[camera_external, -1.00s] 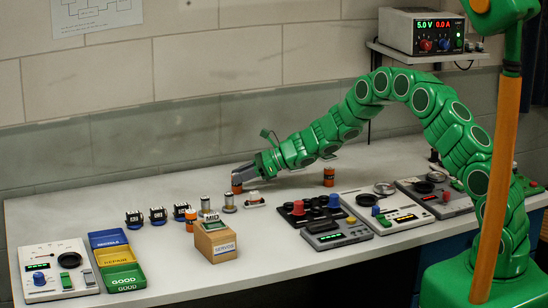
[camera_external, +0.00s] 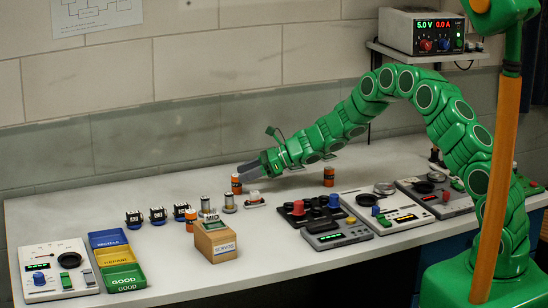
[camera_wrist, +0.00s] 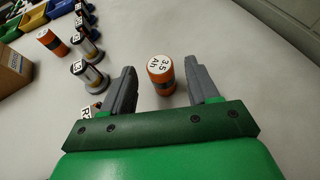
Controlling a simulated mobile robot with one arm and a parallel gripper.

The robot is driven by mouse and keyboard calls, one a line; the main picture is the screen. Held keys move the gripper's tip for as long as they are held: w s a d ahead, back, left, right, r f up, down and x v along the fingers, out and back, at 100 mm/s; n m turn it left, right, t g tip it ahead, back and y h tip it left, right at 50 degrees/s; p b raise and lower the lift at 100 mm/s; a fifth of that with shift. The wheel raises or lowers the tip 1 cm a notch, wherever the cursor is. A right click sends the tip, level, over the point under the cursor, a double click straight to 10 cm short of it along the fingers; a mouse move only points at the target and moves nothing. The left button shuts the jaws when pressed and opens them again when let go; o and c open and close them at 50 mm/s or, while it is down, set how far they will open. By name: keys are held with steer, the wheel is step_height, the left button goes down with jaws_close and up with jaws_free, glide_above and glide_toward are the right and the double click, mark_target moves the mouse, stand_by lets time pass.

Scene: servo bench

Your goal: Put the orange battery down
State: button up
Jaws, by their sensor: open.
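In the wrist view the battery (camera_wrist: 161,76) has a white top that seems to read "3.5 Ah". My gripper (camera_external: 243,171) is open just behind and to the right of it. In the wrist view the grey fingers (camera_wrist: 164,78) stand apart on either side of the battery, with a gap on each side.
Another orange battery (camera_external: 329,176) stands to the right, and one more (camera_external: 190,219) to the left. Silver cylinders (camera_external: 229,202) stand close in front. Bare bench lies at the back left.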

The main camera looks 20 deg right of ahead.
steer(key=v, duration=1)
steer(key=shift+d, duration=0.1)
steer(key=shift+s+r, duration=0.1)
